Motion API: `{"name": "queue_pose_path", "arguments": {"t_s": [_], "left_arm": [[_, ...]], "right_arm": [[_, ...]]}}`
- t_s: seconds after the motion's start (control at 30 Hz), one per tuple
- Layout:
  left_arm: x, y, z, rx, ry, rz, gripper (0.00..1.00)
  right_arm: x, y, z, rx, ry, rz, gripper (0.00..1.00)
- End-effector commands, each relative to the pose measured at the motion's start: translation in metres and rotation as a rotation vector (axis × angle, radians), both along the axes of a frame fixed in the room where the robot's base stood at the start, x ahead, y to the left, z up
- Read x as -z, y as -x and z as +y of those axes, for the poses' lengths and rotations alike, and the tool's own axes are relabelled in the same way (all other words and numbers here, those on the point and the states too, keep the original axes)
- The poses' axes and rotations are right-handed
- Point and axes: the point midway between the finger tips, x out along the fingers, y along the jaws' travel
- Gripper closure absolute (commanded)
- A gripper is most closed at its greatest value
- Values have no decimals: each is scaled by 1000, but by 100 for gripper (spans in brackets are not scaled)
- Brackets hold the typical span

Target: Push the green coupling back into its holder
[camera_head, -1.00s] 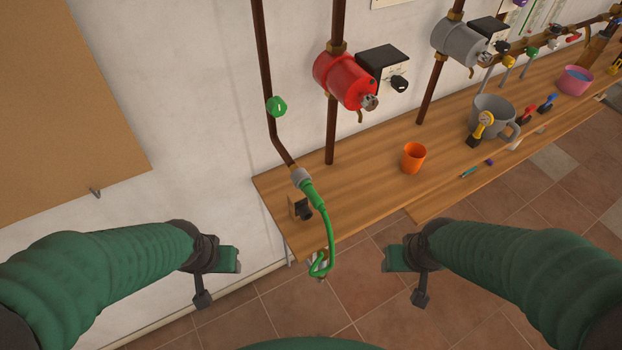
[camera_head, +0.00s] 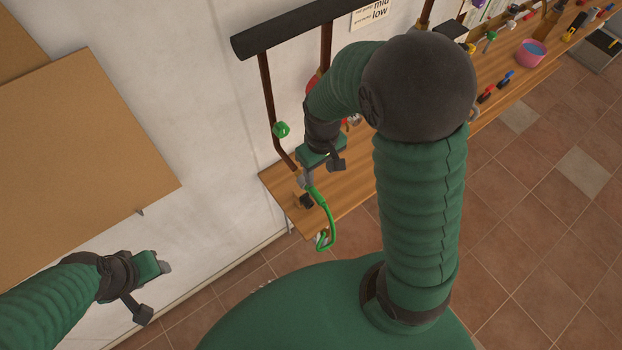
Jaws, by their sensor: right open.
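The green coupling (camera_head: 314,193) sits at the lower end of the brown pipe, with a green hose (camera_head: 331,232) looping down from it past the bench edge. A small holder with a black part (camera_head: 306,201) stands on the bench beside it. My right gripper (camera_head: 306,179) is open, just above the coupling at the grey pipe end. Whether it touches there I cannot tell. My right arm hides much of the bench. My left gripper (camera_head: 165,267) is low at the left, in front of the wall and far from the coupling; its jaw state is unclear.
A green valve knob (camera_head: 281,130) is on the pipe above my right gripper. The wooden bench (camera_head: 351,202) runs away to the upper right, with a pink bowl (camera_head: 531,53) further along. A brown board (camera_head: 80,160) hangs on the left wall. The tiled floor is clear.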

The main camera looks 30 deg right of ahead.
Motion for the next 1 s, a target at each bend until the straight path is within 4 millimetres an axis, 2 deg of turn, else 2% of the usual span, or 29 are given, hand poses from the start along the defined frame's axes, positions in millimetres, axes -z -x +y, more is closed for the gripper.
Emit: {"name": "queue_pose_path", "arguments": {"t_s": [0.3, 0.5, 0.7, 0.9, 0.93, 1.0], "left_arm": [[-11, 0, 0, 0, 0, -1, 51], [-17, 0, 0, -1, 0, -1, 51], [-18, 0, 0, -1, 0, -1, 51], [-18, 0, 0, 0, 0, -1, 51], [-18, 0, 0, 0, 0, -1, 51], [-18, 0, 0, 0, 0, -1, 51]], "right_arm": [[76, 1, 8, 0, 6, 8, 51], [114, 1, 7, 0, 4, 3, 51], [131, 0, 4, 0, 3, 0, 51], [132, -1, 4, 0, 3, -1, 51], [131, -1, 4, 0, 3, -1, 52], [131, -1, 5, -1, 4, -1, 61]]}}
